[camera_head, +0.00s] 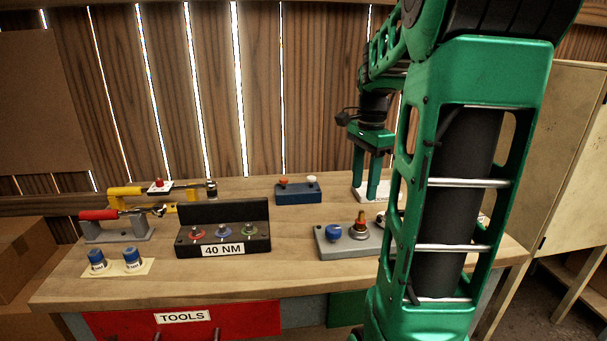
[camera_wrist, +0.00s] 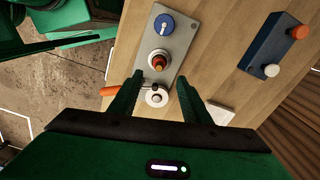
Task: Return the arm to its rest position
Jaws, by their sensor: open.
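My green gripper (camera_head: 372,190) hangs above the right part of the workbench in the head view, with its fingers pointing down. In the wrist view the gripper (camera_wrist: 160,95) shows two fingers spread apart with nothing held between them. Past the fingertips is a grey plate (camera_wrist: 178,45) with a blue knob (camera_wrist: 164,24), a red and brass fitting (camera_wrist: 158,61) and a round white part (camera_wrist: 156,97). An orange-handled item (camera_wrist: 110,91) lies by the left finger, partly hidden by it. My green arm hides the right part of the bench in the head view.
The wooden bench (camera_head: 290,240) carries a black 40 NM stand (camera_head: 222,247), a dark blue block with two knobs (camera_head: 298,191), blue-capped jars (camera_head: 97,259), and red and yellow tools in holders (camera_head: 100,214). A red TOOLS drawer (camera_head: 245,319) is below. The bench's front middle is clear.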

